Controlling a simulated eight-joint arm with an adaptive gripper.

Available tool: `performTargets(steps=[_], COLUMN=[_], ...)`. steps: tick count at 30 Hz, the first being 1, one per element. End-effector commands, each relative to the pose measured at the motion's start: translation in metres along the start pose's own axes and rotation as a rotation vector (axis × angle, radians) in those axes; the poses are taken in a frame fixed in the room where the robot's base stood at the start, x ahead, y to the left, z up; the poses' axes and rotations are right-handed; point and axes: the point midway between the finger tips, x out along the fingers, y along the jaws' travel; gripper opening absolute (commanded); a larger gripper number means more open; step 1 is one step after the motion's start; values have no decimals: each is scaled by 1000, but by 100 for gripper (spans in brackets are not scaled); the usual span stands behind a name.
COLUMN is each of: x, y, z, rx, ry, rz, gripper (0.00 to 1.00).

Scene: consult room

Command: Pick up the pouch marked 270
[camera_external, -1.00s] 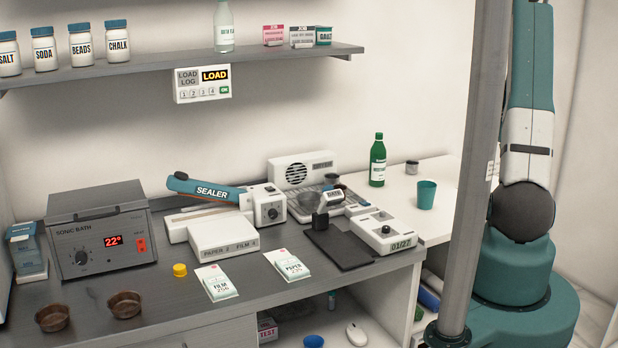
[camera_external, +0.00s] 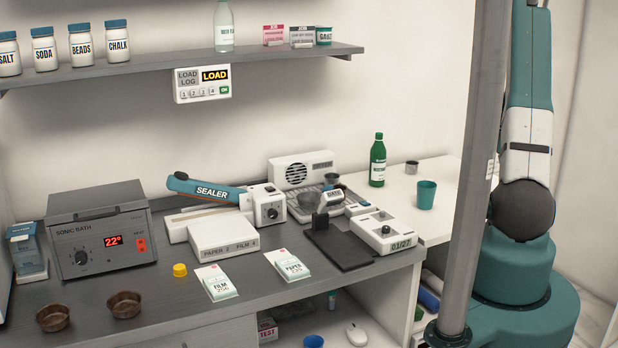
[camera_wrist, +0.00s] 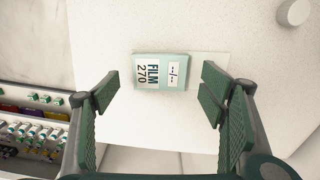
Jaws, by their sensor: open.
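The pouch marked FILM 270 (camera_wrist: 177,72) is a pale teal and white packet lying flat on a white surface in the wrist view, with its label turned sideways. My gripper (camera_wrist: 158,95) is open, its two green-padded fingers to the left and right of the pouch and nearer the bottom of the picture. The fingers look apart from the pouch, and nothing is held; the height above it is hard to tell. My gripper and this pouch are not seen in the external view. There, a pouch marked FILM 256 (camera_external: 217,284) and one marked PAPER (camera_external: 288,267) lie on the grey counter.
In the wrist view, a rack of small bottles (camera_wrist: 32,130) is at the left and a round white object (camera_wrist: 293,12) at the top right. The white surface around the pouch is mostly clear. In the external view, a green bottle (camera_external: 377,165) and teal cup (camera_external: 426,196) stand on the white side counter.

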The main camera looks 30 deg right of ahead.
Motion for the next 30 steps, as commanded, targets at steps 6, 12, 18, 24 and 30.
performTargets(steps=[6, 12, 18, 24, 30], x=[20, 26, 26, 26, 26], y=[0, 0, 0, 0, 0], z=[0, 0, 0, 0, 0], rx=[0, 0, 0, 0, 0], ry=[0, 0, 0, 0, 0], rz=[0, 0, 0, 0, 0], gripper=[71, 71, 71, 71, 62])
